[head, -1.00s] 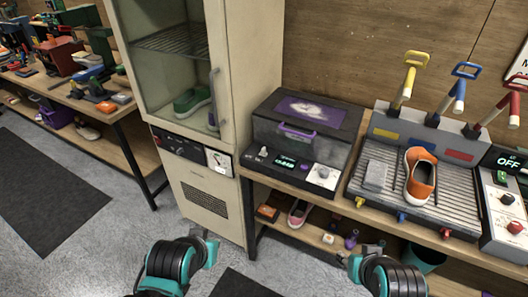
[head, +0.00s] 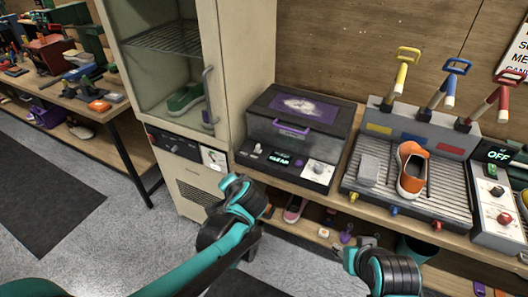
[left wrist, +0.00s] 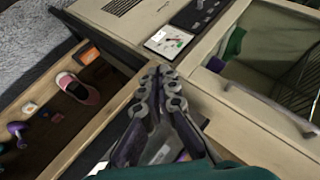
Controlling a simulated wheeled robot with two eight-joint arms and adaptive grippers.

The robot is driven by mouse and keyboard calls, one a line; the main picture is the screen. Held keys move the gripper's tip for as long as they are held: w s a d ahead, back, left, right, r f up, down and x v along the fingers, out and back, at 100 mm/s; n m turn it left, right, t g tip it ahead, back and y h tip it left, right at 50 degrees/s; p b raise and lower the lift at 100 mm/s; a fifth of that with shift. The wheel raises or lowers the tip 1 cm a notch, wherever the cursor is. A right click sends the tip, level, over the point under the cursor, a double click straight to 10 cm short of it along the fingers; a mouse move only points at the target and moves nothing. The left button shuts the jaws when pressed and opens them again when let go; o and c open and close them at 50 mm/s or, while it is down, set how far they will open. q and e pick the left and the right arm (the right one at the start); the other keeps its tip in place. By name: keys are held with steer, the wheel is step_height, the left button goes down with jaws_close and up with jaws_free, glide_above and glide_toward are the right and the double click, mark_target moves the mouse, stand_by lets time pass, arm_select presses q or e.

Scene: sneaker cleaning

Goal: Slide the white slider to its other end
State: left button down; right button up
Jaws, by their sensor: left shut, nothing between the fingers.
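A white slider cannot be made out with certainty. A small pale control (head: 256,149) sits at the left of the black box's front panel. A white plate (head: 215,158) with small marks is on the cabinet's control strip; it also shows in the left wrist view (left wrist: 168,42). My left gripper (left wrist: 166,78) is shut and empty, its tips just below that plate in the left wrist view. In the head view its wrist is in front of the cabinet's lower right edge. My right gripper (head: 368,241) is low in front of the bench; its fingers are too small to read.
The black box (head: 300,137) with a purple handle stands on the bench, right of the cream cabinet (head: 237,60). An orange sneaker (head: 411,170) lies on the ribbed rack (head: 370,196). A lower shelf holds a pink shoe (head: 294,209).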

arm_select(q)
steer(key=w+d+f+m+t+y, duration=0.2)
steer(key=w+d+m+t, duration=0.1)
steer(key=w+d, duration=0.45)
steer(key=m+t+p, duration=0.1)
steer(key=m+t, duration=0.3)
glide_toward(264, 157)
steer(key=d, duration=0.1)
steer(key=s+d+r, duration=0.1)
steer(key=d+r, duration=0.1)
steer(key=d, duration=0.1)
steer(key=shift+s, duration=0.15)
steer(key=b+x, duration=0.3)
steer(key=x, duration=0.7)
steer(key=shift+a, duration=0.2)
steer(key=shift+w+a+b, duration=0.25)
steer(key=shift+a, duration=0.35)
steer(key=shift+w+a+b, duration=0.2)
steer(key=shift+a, duration=0.4)
steer(key=shift+w+a+r, duration=0.2)
steer(key=shift+a, duration=0.35)
steer(key=shift+w, duration=0.1)
